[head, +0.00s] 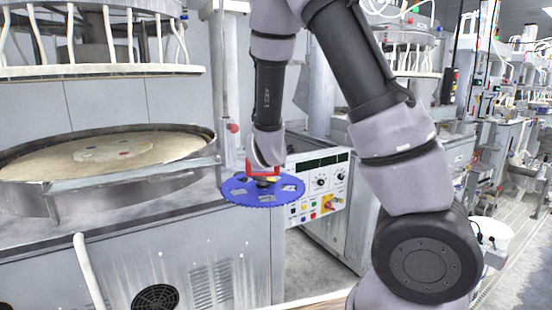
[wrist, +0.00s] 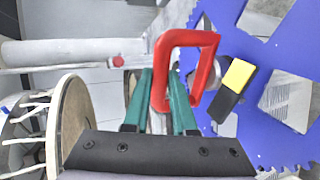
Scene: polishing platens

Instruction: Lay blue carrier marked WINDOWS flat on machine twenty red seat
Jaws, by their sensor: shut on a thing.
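My gripper (head: 264,168) is shut on the red handle (wrist: 207,72) of a blue toothed carrier (head: 236,192). In the wrist view, the teal fingers (wrist: 161,95) close on the handle and the carrier (wrist: 250,135) spreads to the right. The carrier hangs roughly level in the air, with several cut-out windows; no lettering is readable. It is right of the round platen (head: 45,167), clear of its rim. A small red mark (head: 124,153) and a small blue mark show on the platen; I cannot tell if the red one is the seat.
A metal rail (head: 130,178) runs along the platen's near side. A control panel (head: 320,185) with knobs and buttons stands just behind and right of the carrier. The upper head with white hoses (head: 100,40) hangs above the platen. More machines line the right.

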